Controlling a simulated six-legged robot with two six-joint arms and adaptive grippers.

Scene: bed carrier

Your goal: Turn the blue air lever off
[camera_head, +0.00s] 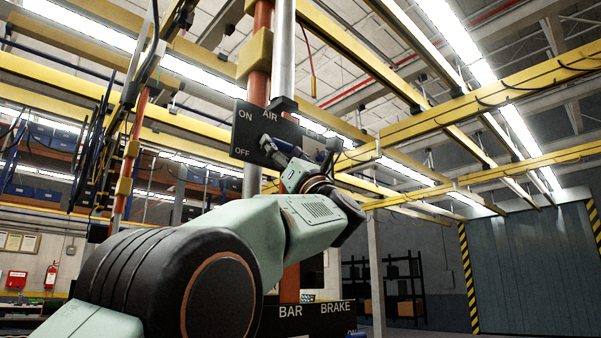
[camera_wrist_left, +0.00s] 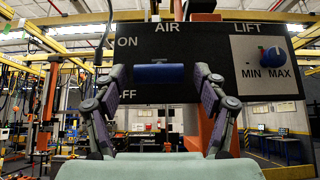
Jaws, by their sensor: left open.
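The blue air lever (camera_wrist_left: 159,73) shows in the left wrist view as a short horizontal blue bar on a black panel (camera_wrist_left: 205,92). It lies at a height between the ON and OFF labels, under the word AIR. My left gripper (camera_wrist_left: 159,79) is open, with one finger at each side of the lever and gaps between fingers and bar. In the head view the left gripper (camera_head: 273,149) is at the front of the black panel (camera_head: 244,138). The arm and fingers hide much of the lever there. My right gripper is in neither view.
A LIFT dial (camera_wrist_left: 271,54) with a blue and red knob and MIN and MAX marks is right of the lever. A lower panel (camera_head: 302,320) reads BAR and BRAKE. An orange post (camera_head: 260,52) and yellow overhead beams (camera_head: 480,108) surround the panel.

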